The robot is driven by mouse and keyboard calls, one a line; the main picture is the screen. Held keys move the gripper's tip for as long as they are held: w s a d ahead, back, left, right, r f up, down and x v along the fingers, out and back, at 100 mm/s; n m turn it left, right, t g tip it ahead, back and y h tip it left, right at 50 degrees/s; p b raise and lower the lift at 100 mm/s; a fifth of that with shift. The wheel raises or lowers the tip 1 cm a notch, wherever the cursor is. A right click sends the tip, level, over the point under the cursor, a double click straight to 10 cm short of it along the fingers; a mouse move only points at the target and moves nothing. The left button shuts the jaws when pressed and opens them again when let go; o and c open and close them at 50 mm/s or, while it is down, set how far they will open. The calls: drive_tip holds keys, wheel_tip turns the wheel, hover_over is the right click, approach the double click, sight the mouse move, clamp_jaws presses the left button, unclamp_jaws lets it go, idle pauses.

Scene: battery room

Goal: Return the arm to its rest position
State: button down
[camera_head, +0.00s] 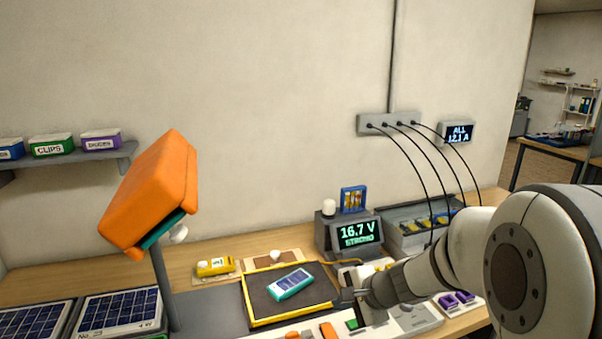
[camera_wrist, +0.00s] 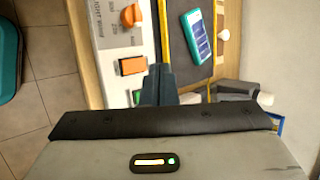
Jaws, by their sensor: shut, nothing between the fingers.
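My arm reaches in from the right in the head view, with my gripper (camera_head: 359,298) low over the front right of the workbench. In the wrist view my gripper's fingers (camera_wrist: 159,72) are together with nothing between them. They point toward the white control panel (camera_wrist: 120,48) and the yellow-edged tray (camera_wrist: 165,30). A teal battery-like device (camera_head: 290,284) lies on the dark tray (camera_head: 252,312), to the left of my gripper and apart from it. Whether the fingertips touch anything below is unclear.
An orange lamp-like head (camera_head: 150,195) stands on a post at left, above solar panels (camera_head: 118,311). A meter reading 16.7 V (camera_head: 358,234) and a charger box with cables (camera_head: 408,240) stand at the back.

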drive_tip(key=s+d+r+n+g+h, duration=0.1)
drive_tip(key=s+d+r+n+h, duration=0.1)
drive_tip(key=s+n, duration=0.4)
drive_tip(key=s+d+r+n+g+h, duration=0.1)
drive_tip(key=s+d+r+n+h, duration=0.2)
drive_tip(key=s+n, duration=0.4)
drive_tip(key=s+h, duration=0.1)
drive_tip(key=s, duration=0.6)
drive_tip(key=shift+d+r+g, duration=0.3)
drive_tip(key=shift+g, duration=0.1)
